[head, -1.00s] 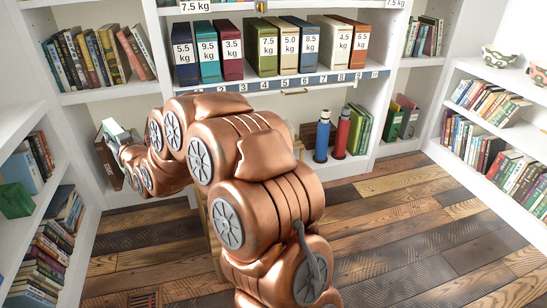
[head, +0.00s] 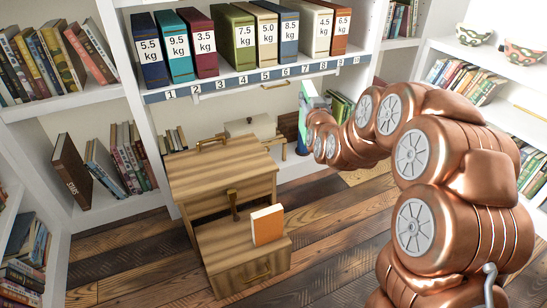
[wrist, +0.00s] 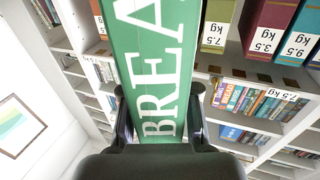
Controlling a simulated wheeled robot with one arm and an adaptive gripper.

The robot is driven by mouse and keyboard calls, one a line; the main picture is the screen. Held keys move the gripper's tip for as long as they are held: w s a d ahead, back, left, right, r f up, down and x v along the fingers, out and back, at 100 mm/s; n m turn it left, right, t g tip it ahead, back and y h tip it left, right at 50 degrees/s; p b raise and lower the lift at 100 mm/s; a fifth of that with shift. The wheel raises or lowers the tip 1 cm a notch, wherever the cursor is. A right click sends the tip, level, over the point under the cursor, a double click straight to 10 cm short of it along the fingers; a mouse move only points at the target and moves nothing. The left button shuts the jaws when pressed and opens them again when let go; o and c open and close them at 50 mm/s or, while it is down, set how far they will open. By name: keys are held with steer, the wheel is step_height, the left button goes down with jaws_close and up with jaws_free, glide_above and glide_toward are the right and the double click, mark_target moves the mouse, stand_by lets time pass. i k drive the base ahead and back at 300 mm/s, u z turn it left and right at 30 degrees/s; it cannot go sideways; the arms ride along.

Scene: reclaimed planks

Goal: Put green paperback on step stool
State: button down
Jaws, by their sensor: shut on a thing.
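The green paperback (wrist: 155,70) fills the middle of the wrist view, with large white letters "BREA" on it. My gripper (wrist: 160,122) is shut on it, one dark finger at each side. In the head view the paperback (head: 308,94) shows as a small green and pale shape at the arm's end, in front of the shelves. The wooden step stool (head: 212,172) stands on the floor, left of and lower than my gripper. An orange book (head: 267,225) stands on its lower step (head: 222,243).
A shelf edge with number tags (head: 262,75) runs behind the arm, with weight-labelled binders (head: 244,45) above it. A white box (head: 250,127) sits behind the stool. A brown book (head: 72,170) leans in the left shelf. Plank floor (head: 130,262) is clear left of the stool.

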mark_target(221, 166)
steer(key=z, duration=0.6)
steer(key=k, duration=1.55)
steer(key=u, duration=1.35)
steer(key=i, duration=1.7)
steer(key=u, duration=0.05)
